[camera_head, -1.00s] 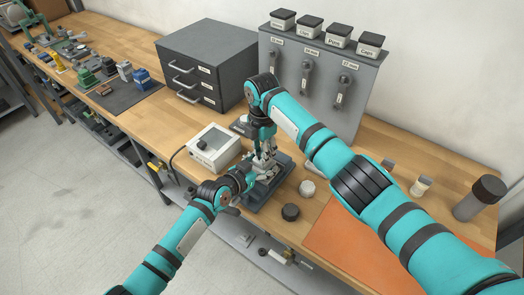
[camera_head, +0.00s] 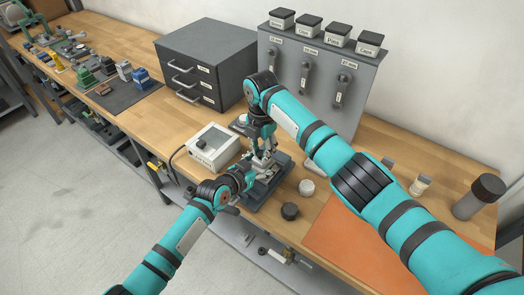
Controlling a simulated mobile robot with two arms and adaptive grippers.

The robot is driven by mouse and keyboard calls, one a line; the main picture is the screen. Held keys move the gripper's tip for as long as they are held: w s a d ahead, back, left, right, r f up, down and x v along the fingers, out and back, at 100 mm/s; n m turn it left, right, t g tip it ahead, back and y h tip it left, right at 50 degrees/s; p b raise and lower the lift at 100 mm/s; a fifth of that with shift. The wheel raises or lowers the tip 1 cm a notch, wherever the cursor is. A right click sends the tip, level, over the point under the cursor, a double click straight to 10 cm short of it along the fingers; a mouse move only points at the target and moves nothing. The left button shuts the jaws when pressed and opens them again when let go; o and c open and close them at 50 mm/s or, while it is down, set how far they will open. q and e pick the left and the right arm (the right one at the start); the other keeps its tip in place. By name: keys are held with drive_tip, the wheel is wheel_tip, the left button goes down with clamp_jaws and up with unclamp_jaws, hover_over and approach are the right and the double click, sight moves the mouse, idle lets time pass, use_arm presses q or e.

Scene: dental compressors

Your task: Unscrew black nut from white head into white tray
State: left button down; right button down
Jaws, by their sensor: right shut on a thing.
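My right gripper (camera_head: 263,154) points down over a dark grey fixture (camera_head: 254,203) near the front edge of the bench. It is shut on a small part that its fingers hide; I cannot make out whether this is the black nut. My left gripper (camera_head: 246,179) reaches in low from the left at the same fixture, close below the right one. Its fingers are too small and covered to tell if they are open. The white head cannot be made out between the grippers. A white, square, labelled tray-like box (camera_head: 229,154) with a black knob-like piece stands just left of the grippers.
A black round piece (camera_head: 290,211) and a white round piece (camera_head: 306,187) stand right of the fixture. An orange mat (camera_head: 345,237) lies farther right. A grey drawer cabinet (camera_head: 208,62) and a grey panel (camera_head: 309,75) with bins stand behind.

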sight(261, 152)
use_arm(q)
drive_tip(key=shift+a+f, duration=0.1)
drive_tip(key=shift+f, duration=0.2)
use_arm(e)
drive_tip(key=shift+r, duration=0.9)
drive_tip(key=shift+r, duration=2)
use_arm(q)
drive_tip(key=shift+c, duration=0.7)
unclamp_jaws()
drive_tip(key=shift+r, duration=0.1)
use_arm(e)
drive_tip(key=shift+w, duration=0.1)
use_arm(q)
drive_tip(key=shift+r, duration=0.1)
use_arm(e)
drive_tip(key=shift+a, duration=0.1)
